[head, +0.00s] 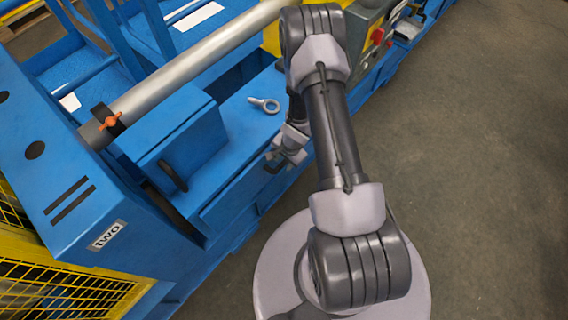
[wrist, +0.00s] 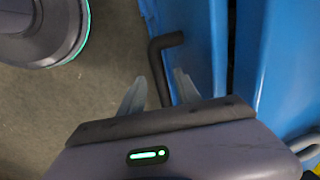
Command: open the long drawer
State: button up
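The long drawer (head: 236,193) is a blue front low on the side of the blue machine in the head view, and it looks closed. Its dark, bent handle (wrist: 161,62) sticks out from the blue front in the wrist view. My gripper (head: 280,163) is beside the right end of the drawer front in the head view. In the wrist view my gripper (wrist: 158,78) is open, with one finger on each side of the handle's lower part. I cannot tell whether either finger touches it. The handle is largely hidden in the head view.
A blue block with a dark handle (head: 172,178) stands left of the drawer. A metal eye bolt (head: 264,105) lies on the blue ledge above. A grey roller (head: 185,70) runs behind. A red knob (head: 377,36) is at upper right. The floor (head: 480,190) is clear at right.

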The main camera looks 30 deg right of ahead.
grip_shut()
dwell(1.5)
